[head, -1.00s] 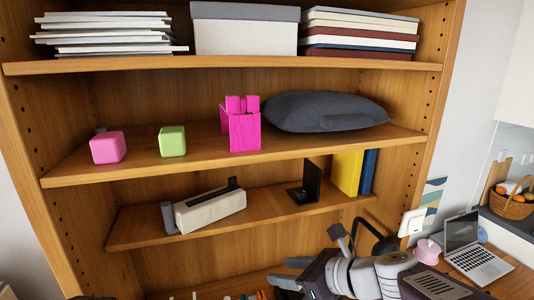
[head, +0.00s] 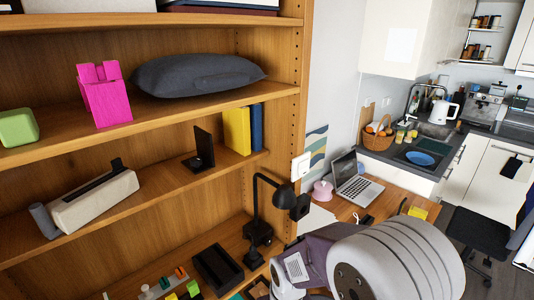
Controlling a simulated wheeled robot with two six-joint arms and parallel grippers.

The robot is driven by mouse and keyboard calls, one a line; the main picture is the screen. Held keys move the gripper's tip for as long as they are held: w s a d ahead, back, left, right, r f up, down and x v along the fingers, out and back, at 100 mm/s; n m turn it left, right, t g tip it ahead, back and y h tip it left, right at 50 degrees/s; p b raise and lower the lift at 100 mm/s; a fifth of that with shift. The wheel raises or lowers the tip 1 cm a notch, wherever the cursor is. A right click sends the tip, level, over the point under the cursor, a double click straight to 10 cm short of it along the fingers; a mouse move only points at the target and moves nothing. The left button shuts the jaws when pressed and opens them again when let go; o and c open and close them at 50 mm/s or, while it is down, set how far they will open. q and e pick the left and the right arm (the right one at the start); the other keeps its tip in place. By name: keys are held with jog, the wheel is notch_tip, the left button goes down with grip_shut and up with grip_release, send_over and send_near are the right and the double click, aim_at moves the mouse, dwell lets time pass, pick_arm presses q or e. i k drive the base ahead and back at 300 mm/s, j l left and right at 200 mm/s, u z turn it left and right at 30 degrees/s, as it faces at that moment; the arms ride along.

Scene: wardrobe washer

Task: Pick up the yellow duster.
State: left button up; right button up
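I cannot tell for sure which thing is the yellow duster. A small flat yellow item (head: 418,212) lies on the wooden desk (head: 385,203) to the right of the laptop; it is too small to tell whether it is a cloth. My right arm's large grey and purple links cover the lower middle of the head view, below the desk. The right gripper's fingers do not show. My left gripper is out of view.
The wooden shelf unit on the left holds a pink holder (head: 104,95), a grey cushion (head: 195,76) and a yellow book (head: 236,130). A black lamp (head: 258,228) stands low at its right end. A laptop (head: 359,187) sits on the desk. A dark chair (head: 478,238) stands right.

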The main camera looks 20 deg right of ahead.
aim_at(413, 211)
jog(key=z, duration=2.1)
jog(key=i+l+z, duration=0.1)
jog(key=l+z, duration=0.15)
jog(key=i+l+z, duration=0.15)
jog(key=l+z, duration=0.15)
jog(key=l, duration=0.15)
jog(key=i+l+z, duration=0.25)
jog(key=i+l, duration=0.2)
jog(key=i, duration=0.2)
jog(key=i+l, duration=0.2)
jog(key=i, duration=0.2)
jog(key=i+l, duration=0.2)
jog(key=i, duration=0.2)
jog(key=i+j+u, duration=0.1)
jog(key=i+u, duration=0.75)
jog(key=u, duration=0.15)
jog(key=i+l+u, duration=0.25)
jog(key=i+u, duration=0.25)
jog(key=i+l+u, duration=0.3)
jog(key=u, duration=0.15)
jog(key=i+u, duration=0.25)
jog(key=u, duration=0.25)
jog(key=i+u, duration=0.2)
jog(key=u, duration=0.25)
jog(key=i+u, duration=0.25)
jog(key=u, duration=0.25)
